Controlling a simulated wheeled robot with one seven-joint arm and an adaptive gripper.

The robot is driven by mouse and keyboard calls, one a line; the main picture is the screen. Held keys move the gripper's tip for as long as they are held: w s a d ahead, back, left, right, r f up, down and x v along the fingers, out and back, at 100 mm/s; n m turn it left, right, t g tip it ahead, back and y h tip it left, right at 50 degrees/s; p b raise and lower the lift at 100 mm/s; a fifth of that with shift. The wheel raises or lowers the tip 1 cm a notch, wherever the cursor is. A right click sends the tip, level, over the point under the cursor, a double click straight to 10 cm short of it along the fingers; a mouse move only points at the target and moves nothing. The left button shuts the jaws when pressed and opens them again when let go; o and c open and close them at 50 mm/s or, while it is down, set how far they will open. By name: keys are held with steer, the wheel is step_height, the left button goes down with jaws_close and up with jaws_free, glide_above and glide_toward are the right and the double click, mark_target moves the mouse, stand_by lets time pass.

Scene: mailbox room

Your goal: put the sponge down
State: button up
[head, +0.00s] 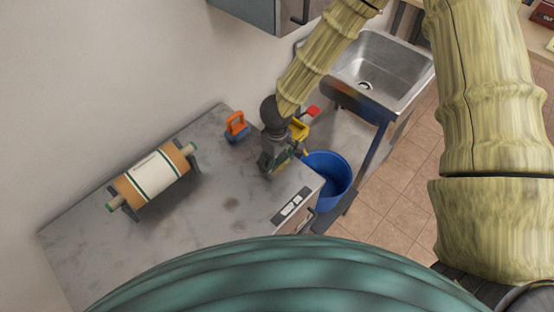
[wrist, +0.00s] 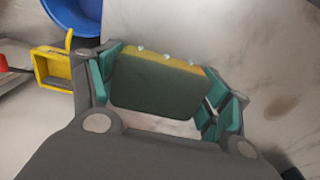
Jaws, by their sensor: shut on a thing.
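In the wrist view, a sponge (wrist: 158,86) with a dark green face and a yellow edge sits between the teal finger pads of my gripper (wrist: 165,100). The gripper is shut on it. In the head view, my gripper (head: 277,158) is over the right end of the grey countertop (head: 222,180). The sponge (head: 283,158) shows there only as a small greenish patch, mostly hidden by the gripper. I cannot tell whether the sponge touches the counter.
An orange-handled blue brush (head: 236,127) stands left of my gripper. A roll on a stand (head: 153,180) lies farther left. A blue bucket (head: 329,175) and a yellow object (head: 299,130) are to the right. A metal sink (head: 380,68) is at the back right. The counter's front middle is clear.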

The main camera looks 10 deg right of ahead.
mark_target(277, 159)
steer(key=shift+f, duration=0.1)
steer(key=o, duration=1.3)
steer(key=shift+o, duration=0.2)
step_height(277, 159, up, 12)
steer(key=b, duration=0.2)
